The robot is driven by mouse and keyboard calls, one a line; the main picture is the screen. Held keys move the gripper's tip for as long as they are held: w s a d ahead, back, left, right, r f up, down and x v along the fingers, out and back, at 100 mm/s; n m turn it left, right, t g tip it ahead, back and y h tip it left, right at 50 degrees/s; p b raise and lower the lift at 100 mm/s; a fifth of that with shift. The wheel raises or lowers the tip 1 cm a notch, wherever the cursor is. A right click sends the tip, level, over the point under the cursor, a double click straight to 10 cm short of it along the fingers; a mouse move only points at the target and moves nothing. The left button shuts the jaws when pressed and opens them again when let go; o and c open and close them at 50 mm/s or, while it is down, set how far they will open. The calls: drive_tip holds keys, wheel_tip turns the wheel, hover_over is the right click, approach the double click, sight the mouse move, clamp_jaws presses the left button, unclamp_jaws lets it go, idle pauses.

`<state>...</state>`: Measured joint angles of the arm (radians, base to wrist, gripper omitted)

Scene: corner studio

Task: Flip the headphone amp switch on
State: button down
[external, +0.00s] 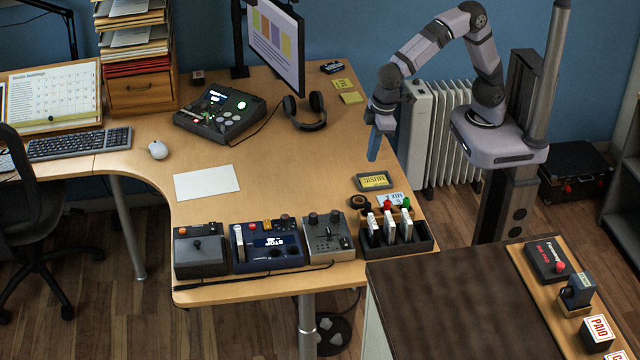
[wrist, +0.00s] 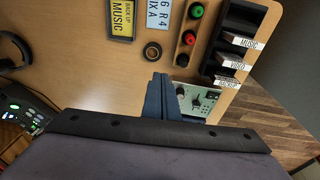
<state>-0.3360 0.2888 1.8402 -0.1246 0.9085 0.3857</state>
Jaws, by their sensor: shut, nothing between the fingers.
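A grey box with two dark knobs and a small lever (external: 328,238) stands at the front edge of the desk, right of the blue box. It looks like the headphone amp, but I cannot read a name on it. In the wrist view the grey panel (wrist: 205,98) shows beyond my fingers, which hide part of it. The lever's on or off position is too small to tell. My gripper (external: 375,147) is shut and empty, its blue fingers pointing down above the right side of the desk, behind the MUSIC sign and well apart from the box. Its fingers also show in the wrist view (wrist: 165,95).
A rack of labelled cartridges (external: 424,243) stands right of the grey box. A blue box (external: 266,262) and a joystick box (external: 199,262) stand left. The MUSIC sign (external: 374,180), tape roll (external: 357,202) and headphones (external: 305,124) lie behind. The desk's middle is clear.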

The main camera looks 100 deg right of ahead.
drive_tip(key=w+a+t+b, duration=0.1)
drive_tip(key=w+a, duration=0.3)
drive_tip(key=a, duration=0.5)
drive_tip(key=w+a+t, duration=0.1)
drive_tip(key=w+a, duration=0.2)
drive_tip(key=a, duration=0.5)
drive_tip(key=shift+w+a+b, duration=0.35)
drive_tip(key=shift+w+b, duration=0.05)
drive_tip(key=shift+f, duration=0.1)
drive_tip(key=p, duration=0.3)
hover_over(344, 239)
drive_tip(key=s, duration=0.1)
wheel_tip(344, 239, down, 11)
drive_tip(key=shift+f, duration=1.2)
drive_tip(key=shift+d+f, duration=0.15)
drive_tip(key=shift+f, duration=0.05)
drive_tip(key=shift+a, duration=0.2)
